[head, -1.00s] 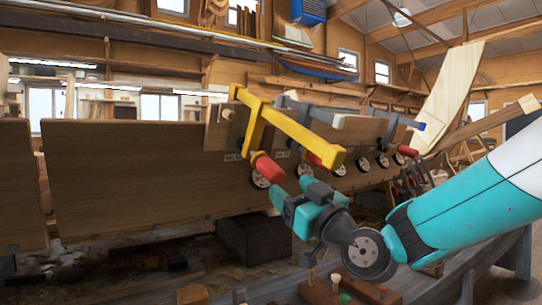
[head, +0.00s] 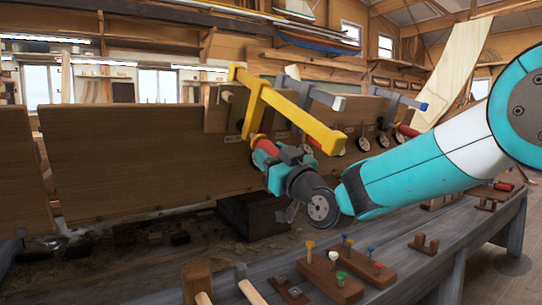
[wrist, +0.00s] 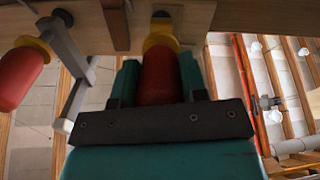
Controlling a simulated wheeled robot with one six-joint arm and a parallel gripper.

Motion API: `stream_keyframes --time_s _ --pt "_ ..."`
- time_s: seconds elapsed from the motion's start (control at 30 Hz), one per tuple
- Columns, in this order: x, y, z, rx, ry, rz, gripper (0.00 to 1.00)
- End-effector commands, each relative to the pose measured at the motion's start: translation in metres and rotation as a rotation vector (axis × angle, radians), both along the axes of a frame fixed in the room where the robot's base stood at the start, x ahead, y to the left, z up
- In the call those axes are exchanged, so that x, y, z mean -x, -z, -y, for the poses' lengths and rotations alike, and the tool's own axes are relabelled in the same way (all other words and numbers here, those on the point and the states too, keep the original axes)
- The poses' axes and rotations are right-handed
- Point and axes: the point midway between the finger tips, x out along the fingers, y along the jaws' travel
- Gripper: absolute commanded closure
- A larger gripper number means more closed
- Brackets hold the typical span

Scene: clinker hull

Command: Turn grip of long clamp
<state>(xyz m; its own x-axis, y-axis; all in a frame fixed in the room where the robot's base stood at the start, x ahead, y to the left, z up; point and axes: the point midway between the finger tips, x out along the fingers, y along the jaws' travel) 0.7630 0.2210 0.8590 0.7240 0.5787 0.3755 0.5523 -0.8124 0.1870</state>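The long clamp (head: 290,112) is yellow, with a long bar, and sits over the upper edge of the wooden hull planking. Its red grip (wrist: 160,78) hangs below the bar, under a yellow collar. My gripper (head: 262,152) is at this grip, and its teal fingers stand on both sides of it. In the wrist view the fingers lie close against the grip's sides with no clear gap, so my gripper looks shut on it. The grip's lower end is hidden behind the dark palm plate. In the head view the gripper covers much of the grip.
A grey clamp with a red grip (wrist: 22,75) hangs close to the left in the wrist view. More clamps line the planking (head: 130,155) to the right. A bench (head: 400,262) with colored pegs lies below my arm. A dark block (head: 252,215) stands under the hull.

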Motion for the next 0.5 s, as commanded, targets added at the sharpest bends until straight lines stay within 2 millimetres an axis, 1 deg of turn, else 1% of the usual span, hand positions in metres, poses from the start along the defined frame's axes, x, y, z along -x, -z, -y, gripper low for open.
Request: stream_keyframes --time_s 0.27,0.5 --pt "0.0002 -0.0001 0.0003 -0.014 -0.008 -0.012 0.84" --pt "0.0002 0.0000 0.0006 -0.092 -0.057 -0.074 0.84"
